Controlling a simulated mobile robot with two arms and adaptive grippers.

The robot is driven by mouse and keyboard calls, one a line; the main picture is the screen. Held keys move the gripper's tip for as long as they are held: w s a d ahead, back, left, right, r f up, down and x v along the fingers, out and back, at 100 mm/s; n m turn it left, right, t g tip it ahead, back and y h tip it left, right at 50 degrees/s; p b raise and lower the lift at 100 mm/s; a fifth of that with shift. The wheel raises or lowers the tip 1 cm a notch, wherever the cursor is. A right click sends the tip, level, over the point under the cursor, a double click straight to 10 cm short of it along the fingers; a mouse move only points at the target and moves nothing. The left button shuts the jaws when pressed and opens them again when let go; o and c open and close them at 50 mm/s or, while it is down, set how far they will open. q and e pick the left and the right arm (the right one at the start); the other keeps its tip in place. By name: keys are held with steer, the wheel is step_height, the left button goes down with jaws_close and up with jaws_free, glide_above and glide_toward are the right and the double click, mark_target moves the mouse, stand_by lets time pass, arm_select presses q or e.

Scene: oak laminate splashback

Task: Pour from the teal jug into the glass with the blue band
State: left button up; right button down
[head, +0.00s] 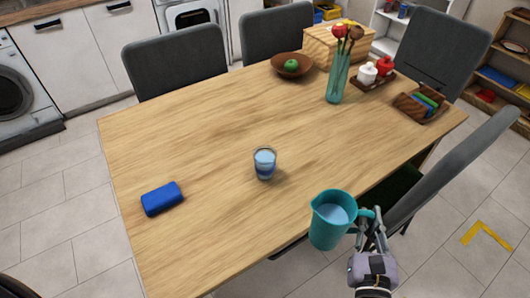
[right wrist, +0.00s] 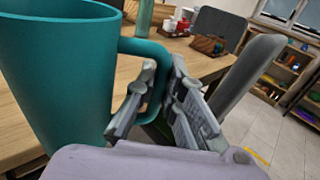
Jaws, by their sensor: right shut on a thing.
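The teal jug (head: 325,222) is held near the table's front right edge, with pale blue liquid inside. My right gripper (head: 371,232) is shut on the jug's handle. In the right wrist view the jug (right wrist: 55,75) fills the left side, and my right gripper (right wrist: 158,100) has its fingers around the handle. The jug looks about upright. The glass with the blue band (head: 264,164) stands upright on the table, left of and beyond the jug, apart from it. It looks to hold pale liquid. My left gripper does not show.
The table (head: 200,150) is clear around the glass. A blue block (head: 161,199) lies at the left. A bowl with a green fruit (head: 291,66), a vase (head: 337,80), condiment pots (head: 368,74) and a wooden holder (head: 420,104) stand at the back. A chair (head: 450,165) stands at the right.

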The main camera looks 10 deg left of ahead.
steer(key=w+a+n+y, duration=0.1)
steer(key=w+a, duration=0.3)
steer(key=a, duration=0.4)
steer(key=w+a+n+y, duration=0.1)
steer(key=w+a, duration=0.3)
steer(key=a, duration=0.5)
steer(key=w+a+n+y+p, duration=0.1)
steer(key=w+a+y, duration=0.2)
steer(key=a, duration=0.5)
steer(key=shift+w+a+n+g, duration=0.2)
steer(key=shift+w+n+g, duration=0.15)
steer(key=shift+w, duration=0.45)
steer(key=m+g+p, duration=0.1)
steer(key=p, duration=0.2)
steer(key=w+d+r+m+g+p, duration=0.1)
steer(key=m+g+p, duration=0.1)
steer(key=p, duration=0.2)
steer(key=w+r+m+g+p, duration=0.1)
steer(key=m+p, duration=0.1)
steer(key=p, duration=0.2)
steer(key=shift+w+d+g+y, duration=0.1)
steer(key=shift+d+g+y, duration=0.15)
steer(key=shift+d+y, duration=0.05)
steer(key=shift+p, duration=0.3)
steer(key=shift+r+m+g+y+p, duration=0.1)
steer(key=shift+m+g+y+p, duration=0.2)
steer(key=shift+m+g+p, duration=0.45)
stand_by(0.8)
